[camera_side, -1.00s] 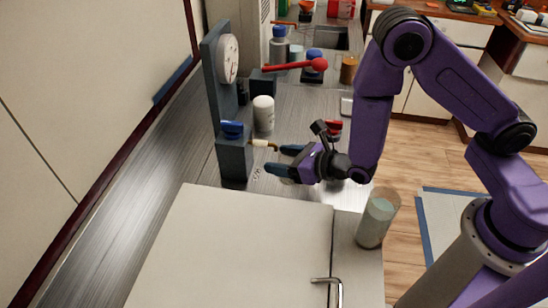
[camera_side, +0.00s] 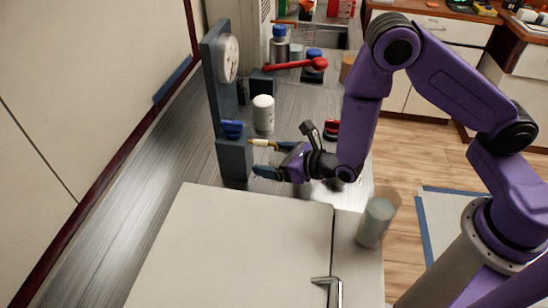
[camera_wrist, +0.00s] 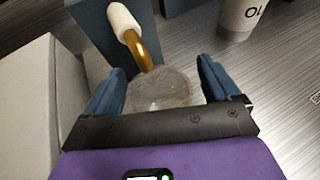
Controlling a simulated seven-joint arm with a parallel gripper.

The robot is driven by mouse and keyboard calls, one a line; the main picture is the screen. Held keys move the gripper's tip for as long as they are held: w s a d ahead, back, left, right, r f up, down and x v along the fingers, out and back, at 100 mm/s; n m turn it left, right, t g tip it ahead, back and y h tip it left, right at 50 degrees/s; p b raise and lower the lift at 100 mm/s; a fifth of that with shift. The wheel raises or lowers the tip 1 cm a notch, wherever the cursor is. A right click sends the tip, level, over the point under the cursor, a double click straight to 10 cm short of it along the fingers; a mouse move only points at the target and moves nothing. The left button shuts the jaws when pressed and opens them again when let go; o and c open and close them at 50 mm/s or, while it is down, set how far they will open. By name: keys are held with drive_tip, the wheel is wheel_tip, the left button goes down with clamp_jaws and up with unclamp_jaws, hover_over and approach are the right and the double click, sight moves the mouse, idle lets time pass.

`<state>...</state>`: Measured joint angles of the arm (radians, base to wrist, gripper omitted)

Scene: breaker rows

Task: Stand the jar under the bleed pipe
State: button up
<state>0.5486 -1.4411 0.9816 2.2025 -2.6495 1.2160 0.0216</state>
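The jar (camera_wrist: 160,94) is clear glass, seen from above as a pale round shape between my fingers in the wrist view. My gripper (camera_wrist: 160,86) has its two blue fingers on either side of the jar and appears shut on it. In the side view, my gripper (camera_side: 270,160) is low beside the grey block, and the jar is hard to make out there. The bleed pipe (camera_wrist: 138,46), a brass tube with a white sleeve, bends down over the jar's edge. It also shows in the side view (camera_side: 263,143), sticking out from the block.
A grey block (camera_side: 233,160) with a blue handle (camera_side: 231,129) carries the pipe. A white lettered cup (camera_side: 263,114) stands close behind. A pale box (camera_side: 230,245) fills the front, with a translucent cylinder (camera_side: 375,222) to its right. A red lever (camera_side: 295,65) lies farther back.

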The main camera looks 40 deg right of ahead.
drive_tip(key=shift+r, duration=0.1)
drive_tip(key=shift+s+r, duration=0.15)
drive_tip(key=shift+s, duration=0.05)
drive_tip(key=v, duration=1.1)
drive_tip(key=shift+s+d, duration=0.2)
drive_tip(key=shift+d, duration=0.05)
drive_tip(key=d+r+m+h, duration=0.9)
drive_tip(key=d+m+h, duration=0.1)
drive_tip(key=d+m, duration=0.2)
drive_tip(key=s+d+m+g+h, duration=0.1)
drive_tip(key=s+d+m+g, duration=0.45)
drive_tip(key=s+m, duration=0.2)
drive_tip(key=s+a+r+m+g+y, duration=0.1)
drive_tip(key=s+a+m+g+y, duration=0.2)
drive_tip(key=s+m, duration=0.1)
drive_tip(key=s+a+r+m+g+y, duration=0.1)
drive_tip(key=s+a+m+g+y, duration=0.2)
drive_tip(key=s, duration=0.4)
drive_tip(key=shift+m+g, duration=0.45)
drive_tip(key=shift+m, duration=0.2)
